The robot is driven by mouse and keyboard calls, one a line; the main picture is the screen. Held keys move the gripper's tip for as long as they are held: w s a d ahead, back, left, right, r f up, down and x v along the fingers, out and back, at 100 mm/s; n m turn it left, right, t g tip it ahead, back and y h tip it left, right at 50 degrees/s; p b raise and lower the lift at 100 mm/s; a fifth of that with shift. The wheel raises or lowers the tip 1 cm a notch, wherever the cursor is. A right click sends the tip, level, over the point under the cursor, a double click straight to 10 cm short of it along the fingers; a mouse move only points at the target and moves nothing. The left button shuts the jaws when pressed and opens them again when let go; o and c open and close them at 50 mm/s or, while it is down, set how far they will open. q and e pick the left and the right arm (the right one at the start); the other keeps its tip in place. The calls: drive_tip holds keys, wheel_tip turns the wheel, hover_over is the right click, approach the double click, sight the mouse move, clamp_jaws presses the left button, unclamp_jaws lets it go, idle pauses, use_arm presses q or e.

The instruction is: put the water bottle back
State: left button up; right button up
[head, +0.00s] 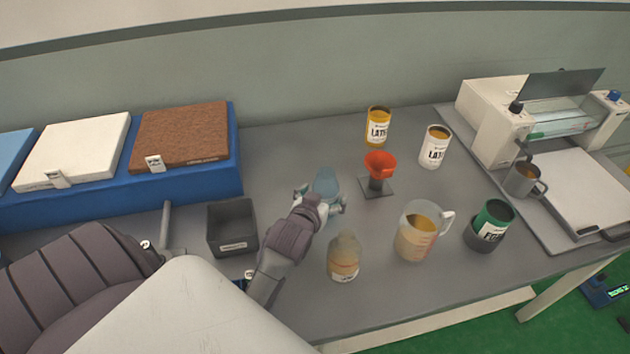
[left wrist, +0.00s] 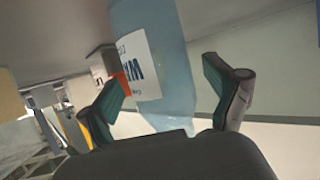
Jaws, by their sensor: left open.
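The water bottle (head: 326,181) is a pale blue translucent bottle near the middle of the grey table. In the left wrist view the bottle (left wrist: 164,65) fills the space between my fingers and shows a white label with dark lettering. My left gripper (head: 320,199) reaches it from the front. Its two green-padded fingers (left wrist: 168,97) are open on either side of the bottle, with visible gaps. The gripper hides the bottle's lower part in the head view. My right gripper is not in view.
A red funnel on a stand (head: 380,168) is just right of the bottle. An amber bottle (head: 343,258), a measuring jug (head: 418,232) and a green can (head: 491,225) stand along the front. A dark bin (head: 231,228) is left. Two latex cans (head: 377,127) stand behind.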

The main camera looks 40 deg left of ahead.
use_arm(q)
drive_tip(key=v, duration=1)
drive_tip(key=shift+s+b, duration=0.25)
drive_tip(key=shift+b, duration=0.2)
